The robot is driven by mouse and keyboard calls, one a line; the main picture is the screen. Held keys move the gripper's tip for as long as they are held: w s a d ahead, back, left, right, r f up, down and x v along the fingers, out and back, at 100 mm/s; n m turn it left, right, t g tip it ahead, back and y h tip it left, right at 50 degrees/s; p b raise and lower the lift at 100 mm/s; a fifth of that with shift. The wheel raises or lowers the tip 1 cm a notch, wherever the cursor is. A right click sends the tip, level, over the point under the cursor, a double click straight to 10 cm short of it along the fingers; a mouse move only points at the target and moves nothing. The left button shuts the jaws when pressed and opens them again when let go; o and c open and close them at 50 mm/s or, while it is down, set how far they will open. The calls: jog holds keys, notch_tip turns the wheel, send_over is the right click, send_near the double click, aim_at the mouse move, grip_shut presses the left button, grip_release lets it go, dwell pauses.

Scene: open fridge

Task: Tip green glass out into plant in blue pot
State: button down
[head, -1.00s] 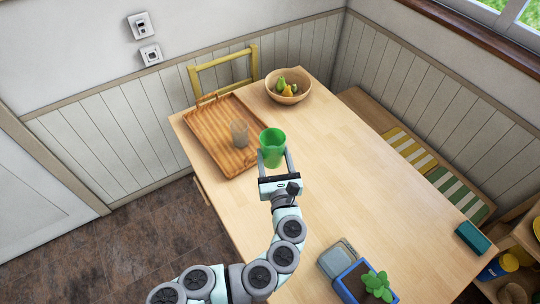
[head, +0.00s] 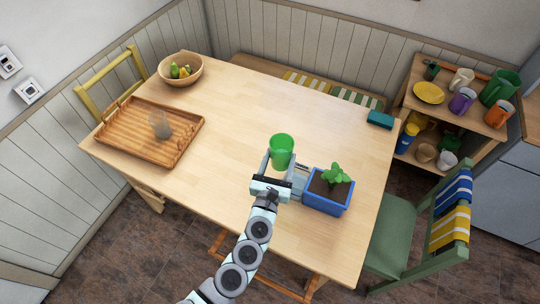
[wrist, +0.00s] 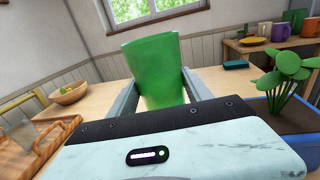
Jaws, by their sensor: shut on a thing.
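My gripper (head: 268,168) is shut on the green glass (head: 281,151) and holds it above the table, a little left of the plant. In the wrist view the green glass (wrist: 155,70) stands between my two fingers, nearly upright with a slight lean. Its contents cannot be made out. The blue pot (head: 327,200) stands near the table's front right edge, holding dark soil and a green leafy plant (head: 336,174). In the wrist view the plant (wrist: 284,75) is to the right of the glass.
A wooden tray (head: 118,148) with a clear glass (head: 159,125) is at left. A fruit bowl (head: 181,70) and teal box (head: 380,119) stand farther back. The table's middle is clear.

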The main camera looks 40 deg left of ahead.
aim_at(273, 165)
jog(key=shift+a+f+b, duration=0.15)
jog(key=shift+f+b, duration=1.3)
jog(key=shift+f, duration=0.4)
jog(key=m+p, duration=0.1)
jog(key=a+r+m, duration=0.1)
jog(key=m, duration=0.1)
jog(key=shift+s+a+r+p, duration=0.1)
jog(key=shift+s+a+p, duration=0.1)
jog(key=shift+s+p, duration=0.15)
jog(key=shift+s+a+m, duration=0.1)
jog(key=shift+a+m, duration=0.3)
jog(key=shift+m, duration=0.6)
jog(key=m, duration=0.3)
jog(key=f+m+p, duration=0.1)
jog(key=m, duration=0.2)
jog(key=f+m, duration=0.1)
jog(key=m, duration=0.2)
jog(key=shift+s+a+f+m, duration=0.2)
jog(key=shift+a+m, duration=0.1)
jog(key=shift+m, duration=0.1)
